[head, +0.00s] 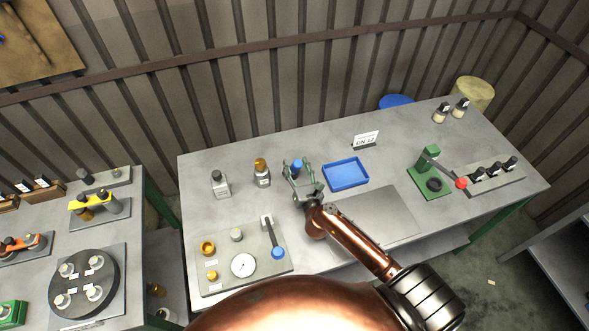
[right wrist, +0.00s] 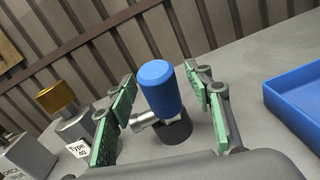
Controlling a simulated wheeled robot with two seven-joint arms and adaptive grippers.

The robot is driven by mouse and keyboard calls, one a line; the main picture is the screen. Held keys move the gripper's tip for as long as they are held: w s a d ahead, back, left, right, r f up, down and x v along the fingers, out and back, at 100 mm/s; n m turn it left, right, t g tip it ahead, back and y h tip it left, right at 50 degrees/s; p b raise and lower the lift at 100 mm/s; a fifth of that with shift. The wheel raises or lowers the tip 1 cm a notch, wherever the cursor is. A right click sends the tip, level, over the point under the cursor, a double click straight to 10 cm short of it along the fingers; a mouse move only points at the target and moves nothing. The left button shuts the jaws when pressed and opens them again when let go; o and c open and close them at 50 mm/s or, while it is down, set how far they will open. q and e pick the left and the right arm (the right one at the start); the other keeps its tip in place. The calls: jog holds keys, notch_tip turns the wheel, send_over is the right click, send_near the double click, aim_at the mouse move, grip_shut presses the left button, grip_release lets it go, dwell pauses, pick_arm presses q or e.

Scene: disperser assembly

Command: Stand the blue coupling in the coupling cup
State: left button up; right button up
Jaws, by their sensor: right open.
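The blue coupling (head: 297,165) is upright near the back of the middle table, left of the blue tray. In the right wrist view the blue coupling (right wrist: 160,88) has a blue top, a metal side stub and a black round base (right wrist: 174,131). My right gripper (head: 304,179) is open around it. In the right wrist view, the fingers of the right gripper (right wrist: 160,112) stand on both sides of the coupling with gaps between. A brass-coloured cup (head: 207,247) sits on the grey panel at front left; I cannot tell whether it is the coupling cup. My left gripper is not in view.
A blue tray (head: 346,173) lies just right of the gripper. The front-left panel (head: 222,286) carries a dial and a blue-knobbed lever. A green press (head: 431,176) stands farther right.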

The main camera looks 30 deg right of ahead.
jog(key=shift+c, duration=0.4)
grip_shut()
